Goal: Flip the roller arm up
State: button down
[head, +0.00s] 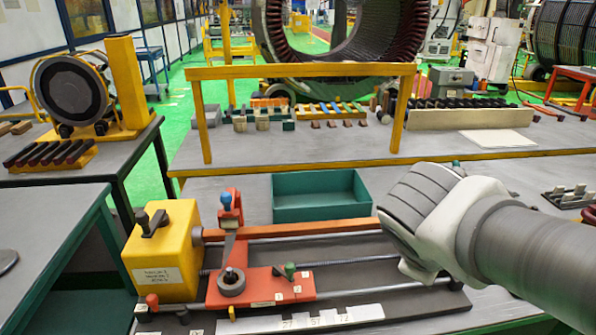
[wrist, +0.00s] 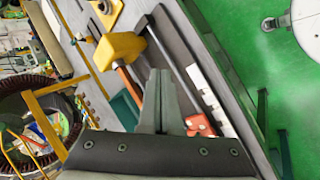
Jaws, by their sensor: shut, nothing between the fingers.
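The winding fixture's orange carriage (head: 260,288) sits on rails, beside a yellow block (head: 163,250). An orange arm (head: 236,250) runs from a round grey hub (head: 231,282) to a red piece with a blue top (head: 231,208). I take this to be the roller arm; its exact tilt is hard to tell. My gripper (head: 410,275) is over the right part of the fixture, well right of the arm and apart from it. In the wrist view its fingers (wrist: 160,73) are together and empty. An orange-red part (wrist: 201,124) shows beside them, partly hidden.
A green tray (head: 320,204) stands behind the rails. A white numbered scale (head: 315,319) lies along the fixture's front. Small red, green and black knobs stand on the carriage and block. A yellow frame (head: 300,71) and rows of parts are on the table behind.

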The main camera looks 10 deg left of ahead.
jog(key=w+a+f+n+t+y+b, duration=0.1)
jog(key=w+a+n+t+b, duration=0.2)
jog(key=a+n, duration=0.55)
jog(key=w+a+f+n+t+y, duration=0.1)
jog(key=w+a+f+n+t, duration=0.1)
jog(key=w+a+n, duration=0.45)
jog(key=s+a+f+n+t+y+b, duration=0.1)
jog(key=s+a+n+y, duration=0.1)
jog(key=a+n, duration=0.4)
jog(key=s+a+f+n+t+y+b, duration=0.1)
jog(key=a+n, duration=0.5)
jog(key=a, duration=0.8)
jog(key=s+f+y, duration=0.1)
jog(key=s+y, duration=0.1)
jog(key=y, duration=0.1)
jog(key=shift+a+n, duration=0.15)
jog(key=shift+n, duration=0.15)
